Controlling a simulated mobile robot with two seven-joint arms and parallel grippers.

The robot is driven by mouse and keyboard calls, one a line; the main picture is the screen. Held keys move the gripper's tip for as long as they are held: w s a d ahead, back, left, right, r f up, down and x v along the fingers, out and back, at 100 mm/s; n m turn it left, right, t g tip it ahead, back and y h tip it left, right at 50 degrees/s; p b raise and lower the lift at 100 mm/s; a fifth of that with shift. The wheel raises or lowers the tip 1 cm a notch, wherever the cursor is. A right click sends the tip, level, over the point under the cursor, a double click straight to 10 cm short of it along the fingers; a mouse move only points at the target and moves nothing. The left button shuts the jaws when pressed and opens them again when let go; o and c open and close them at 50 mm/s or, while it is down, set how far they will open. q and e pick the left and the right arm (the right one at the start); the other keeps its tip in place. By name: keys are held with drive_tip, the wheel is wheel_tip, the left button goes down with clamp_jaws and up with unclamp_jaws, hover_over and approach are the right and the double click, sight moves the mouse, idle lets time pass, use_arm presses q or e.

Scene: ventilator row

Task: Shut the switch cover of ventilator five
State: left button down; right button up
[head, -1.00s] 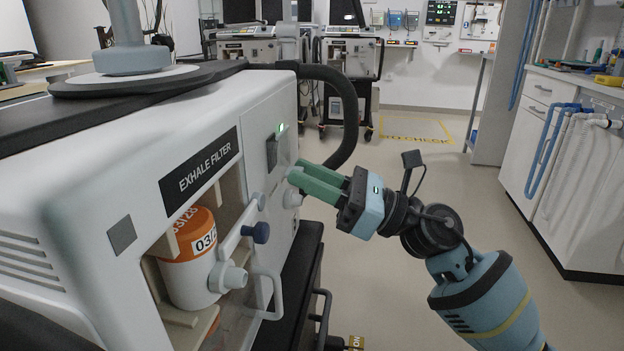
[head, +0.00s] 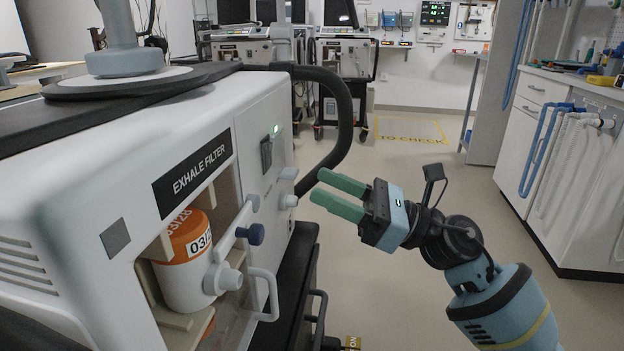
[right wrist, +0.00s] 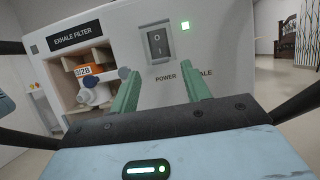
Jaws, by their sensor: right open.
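The near ventilator (head: 100,200) has a power switch (head: 266,153) on its front panel, below a green light. In the right wrist view the dark rocker switch (right wrist: 158,43) stands in a greyish frame above the word POWER. My right gripper (head: 320,186) is open and empty, apart from the panel, to the right of the switch. Its green fingers (right wrist: 161,75) point toward the panel just below the switch. My left gripper is not in view.
An orange-and-white filter canister (head: 185,262) sits in the EXHALE FILTER bay. Knobs (head: 288,200), a handle (head: 268,290) and a dark hose (head: 345,110) stick out near the gripper. Other ventilators (head: 345,65) stand behind. The floor to the right is clear up to the white cabinet (head: 580,180).

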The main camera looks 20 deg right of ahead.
drive_tip(key=v, duration=0.3)
drive_tip(key=shift+s+d, duration=0.15)
idle(0.4)
